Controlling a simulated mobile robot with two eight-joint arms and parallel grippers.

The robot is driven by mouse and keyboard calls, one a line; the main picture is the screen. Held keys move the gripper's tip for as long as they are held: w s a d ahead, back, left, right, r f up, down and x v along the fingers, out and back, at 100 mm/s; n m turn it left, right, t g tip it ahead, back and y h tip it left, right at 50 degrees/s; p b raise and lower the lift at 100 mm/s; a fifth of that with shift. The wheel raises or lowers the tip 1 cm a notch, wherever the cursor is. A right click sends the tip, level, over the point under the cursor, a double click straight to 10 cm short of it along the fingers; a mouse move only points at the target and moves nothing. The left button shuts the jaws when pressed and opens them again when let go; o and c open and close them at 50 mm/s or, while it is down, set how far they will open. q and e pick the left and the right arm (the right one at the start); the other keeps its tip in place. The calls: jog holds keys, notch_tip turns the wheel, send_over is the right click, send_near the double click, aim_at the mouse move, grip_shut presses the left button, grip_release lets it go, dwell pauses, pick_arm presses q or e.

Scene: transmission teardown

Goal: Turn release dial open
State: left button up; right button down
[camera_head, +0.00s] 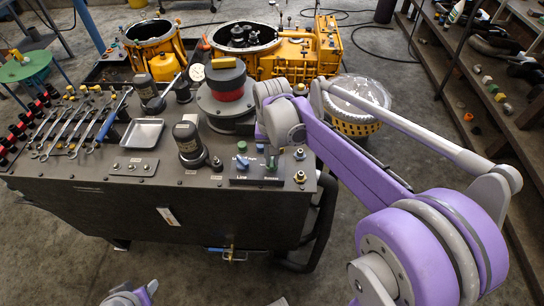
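A small control panel (250,170) sits at the front right of the dark workbench (130,195). Only a piece of my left arm shows at the bottom edge.
A round fixture with a red and black top (228,82) stands behind the panel. A dark cylinder (187,140) stands left of it, near a metal tray (143,133) and several wrenches (82,122). Yellow housings (300,55) stand behind. Shelves (480,90) line the right.

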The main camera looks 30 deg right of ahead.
aim_at(272, 160)
jog(key=shift+n, duration=0.4)
jog(key=n, duration=0.6)
jog(key=shift+n, duration=0.3)
jog(key=n, duration=0.6)
jog(key=shift+n, duration=0.4)
dwell(0.4)
jog(key=c, duration=0.9)
grip_release()
jog(key=shift+o, duration=0.2)
jog(key=shift+r, duration=0.1)
notch_tip(272, 160, up, 11)
jog(key=shift+p, duration=0.4)
